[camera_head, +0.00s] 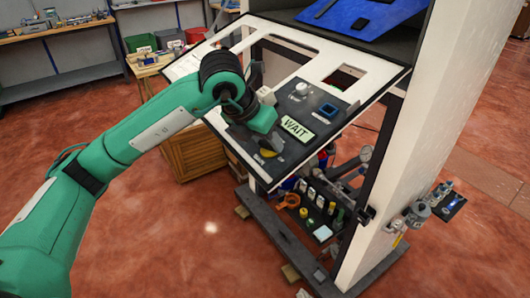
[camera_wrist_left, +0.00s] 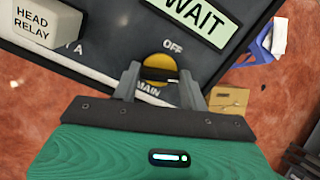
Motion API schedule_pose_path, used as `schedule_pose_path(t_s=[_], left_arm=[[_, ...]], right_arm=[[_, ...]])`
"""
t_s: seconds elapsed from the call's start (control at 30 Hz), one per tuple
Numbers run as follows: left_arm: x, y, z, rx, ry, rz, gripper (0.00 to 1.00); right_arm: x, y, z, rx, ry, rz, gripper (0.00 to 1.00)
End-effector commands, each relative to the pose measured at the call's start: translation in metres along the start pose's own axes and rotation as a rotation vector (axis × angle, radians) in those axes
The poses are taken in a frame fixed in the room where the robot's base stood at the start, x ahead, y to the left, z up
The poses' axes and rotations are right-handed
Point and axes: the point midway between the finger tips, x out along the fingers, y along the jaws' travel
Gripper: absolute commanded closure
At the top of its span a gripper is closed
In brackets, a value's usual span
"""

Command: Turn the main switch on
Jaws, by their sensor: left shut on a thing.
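The main switch is a round yellow knob (camera_wrist_left: 160,67) on a dark panel, with the words "OFF" and "MAIN" beside it in the left wrist view. In the head view the yellow knob (camera_head: 268,152) shows near the panel's lower edge, just below my left gripper (camera_head: 262,122). My left gripper's two grey fingers (camera_wrist_left: 160,76) stand on either side of the knob and are shut on it. A dark bar crosses the knob between the fingers; which way the switch is set I cannot tell. My right gripper is not in view.
A lit "WAIT" sign (camera_head: 297,128) sits beside the switch. A white knob (camera_head: 301,90) and a blue-framed square button (camera_head: 327,110) are further up. A white post (camera_head: 440,110) stands at the right.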

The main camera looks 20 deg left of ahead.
Motion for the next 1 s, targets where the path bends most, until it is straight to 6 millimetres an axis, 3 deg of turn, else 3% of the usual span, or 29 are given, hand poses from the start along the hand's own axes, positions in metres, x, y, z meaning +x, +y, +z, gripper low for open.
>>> schedule_pose_path(t_s=[0.03,0.2,0.3,0.5,1.0], left_arm=[[0.005,0.001,-0.002,0.038,-0.003,-0.003,0.79],[0.004,0.001,-0.002,0.163,-0.001,-0.016,0.79],[0.003,0.001,-0.002,0.222,0.000,-0.023,0.79],[0.001,0.001,-0.001,0.304,0.000,-0.033,0.79],[0.000,0.000,0.000,0.350,0.001,-0.039,0.79]], right_arm=[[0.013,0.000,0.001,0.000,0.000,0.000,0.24],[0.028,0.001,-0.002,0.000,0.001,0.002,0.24],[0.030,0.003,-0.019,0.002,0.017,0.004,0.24],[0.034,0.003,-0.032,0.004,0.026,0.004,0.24],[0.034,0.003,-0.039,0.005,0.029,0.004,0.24]])
